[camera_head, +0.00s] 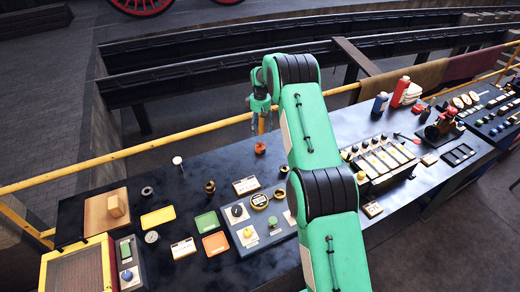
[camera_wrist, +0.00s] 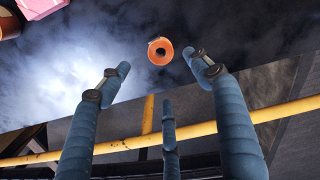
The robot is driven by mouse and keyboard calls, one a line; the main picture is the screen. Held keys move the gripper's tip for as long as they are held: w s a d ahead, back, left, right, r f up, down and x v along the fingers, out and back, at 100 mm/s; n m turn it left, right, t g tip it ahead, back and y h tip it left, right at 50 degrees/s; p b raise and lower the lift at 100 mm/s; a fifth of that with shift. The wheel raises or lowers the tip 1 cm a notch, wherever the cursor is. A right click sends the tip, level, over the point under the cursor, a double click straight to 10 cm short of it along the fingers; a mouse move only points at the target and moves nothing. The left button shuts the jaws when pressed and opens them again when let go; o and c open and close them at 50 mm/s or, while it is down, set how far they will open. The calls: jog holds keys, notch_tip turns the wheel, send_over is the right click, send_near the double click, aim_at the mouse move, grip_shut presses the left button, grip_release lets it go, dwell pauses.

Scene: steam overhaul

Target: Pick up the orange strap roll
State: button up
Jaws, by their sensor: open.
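The orange strap roll (camera_head: 260,148) stands on the dark bench top near its far edge in the head view. In the wrist view the roll (camera_wrist: 153,54) shows as an orange ring with a dark hole, its near face toward the camera. My gripper (camera_head: 261,106) is above and close to the roll in the head view, near the yellow rail. In the wrist view my gripper (camera_wrist: 158,72) has its three blue fingers spread apart with nothing between them. The roll appears beyond the fingertips, between the left and right ones, and apart from them.
A yellow rail (camera_head: 205,129) runs along the bench's far edge. Orange (camera_head: 215,243) and green (camera_head: 206,222) trays lie on the dark bench (camera_head: 215,175) at left. The bench around the roll is mostly clear.

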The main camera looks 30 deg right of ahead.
aim_at(260, 146)
jog(key=shift+f, duration=0.1)
jog(key=shift+f, duration=4.15)
jog(key=shift+f, duration=0.1)
jog(key=shift+f+p, duration=0.45)
jog(key=shift+f, duration=2.05)
jog(key=c, duration=1.3)
